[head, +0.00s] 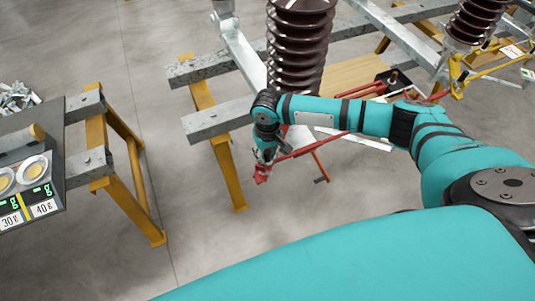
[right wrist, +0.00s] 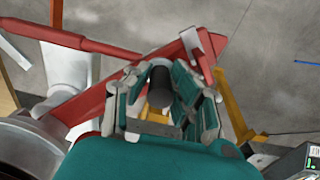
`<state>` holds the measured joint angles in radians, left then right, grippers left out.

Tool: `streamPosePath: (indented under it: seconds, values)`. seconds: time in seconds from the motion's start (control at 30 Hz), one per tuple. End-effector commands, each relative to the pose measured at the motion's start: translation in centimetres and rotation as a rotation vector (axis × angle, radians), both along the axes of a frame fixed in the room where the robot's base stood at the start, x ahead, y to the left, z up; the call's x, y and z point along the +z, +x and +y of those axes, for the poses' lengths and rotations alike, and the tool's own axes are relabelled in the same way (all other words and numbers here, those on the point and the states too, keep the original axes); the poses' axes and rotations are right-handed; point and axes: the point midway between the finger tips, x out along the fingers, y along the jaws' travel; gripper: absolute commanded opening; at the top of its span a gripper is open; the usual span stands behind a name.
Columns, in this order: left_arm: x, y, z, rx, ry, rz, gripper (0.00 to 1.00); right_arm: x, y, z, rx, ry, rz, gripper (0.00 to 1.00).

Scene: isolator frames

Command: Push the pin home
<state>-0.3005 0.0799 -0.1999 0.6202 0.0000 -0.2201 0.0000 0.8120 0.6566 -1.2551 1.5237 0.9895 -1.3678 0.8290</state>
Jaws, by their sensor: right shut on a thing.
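My right gripper (head: 267,154) is at the end of my teal arm, beside a red metal part (head: 262,174). In the right wrist view its two fingers (right wrist: 160,80) are closed around a dark cylinder, which looks like the pin (right wrist: 158,86). A red arm (right wrist: 98,97) runs diagonally just beyond the fingers, with a pale bracket (right wrist: 203,45) near its upper end. How deep the pin sits, and whether it touches the red arm, I cannot tell because the fingers hide it. My left gripper is not in view.
A brown ribbed insulator (head: 297,50) stands behind the gripper. Grey steel beams (head: 215,120) on yellow legs (head: 226,165) are close to its left. A dark table (head: 58,150) with weight displays stands at far left. Bare concrete floor lies between.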

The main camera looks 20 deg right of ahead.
Motion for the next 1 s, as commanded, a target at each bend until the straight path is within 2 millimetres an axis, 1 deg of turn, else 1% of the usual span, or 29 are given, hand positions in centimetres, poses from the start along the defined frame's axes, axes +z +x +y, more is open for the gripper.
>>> streamPosePath:
  seconds: [0.17,0.2,0.4,0.67,0.77,0.87,1.0]
  values:
    - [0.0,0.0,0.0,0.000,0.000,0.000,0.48,-0.2,-0.1,0.0,0.000,-0.001,0.003,0.00]
    - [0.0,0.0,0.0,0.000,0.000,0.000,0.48,-0.2,-0.1,0.0,0.000,-0.001,0.003,0.24]
    - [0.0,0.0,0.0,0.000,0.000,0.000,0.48,-0.2,-0.1,0.0,0.001,-0.001,0.004,0.48]
    - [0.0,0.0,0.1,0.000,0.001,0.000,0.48,-0.1,-0.2,0.0,0.001,0.000,0.004,0.48]
    - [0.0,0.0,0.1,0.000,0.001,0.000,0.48,0.3,-0.1,0.1,0.002,0.001,0.003,0.48]
    - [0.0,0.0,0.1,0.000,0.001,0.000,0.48,1.5,0.0,0.1,0.002,0.002,0.001,0.48]
    - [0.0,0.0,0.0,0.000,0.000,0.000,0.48,4.4,0.0,0.0,0.001,0.002,-0.001,0.48]
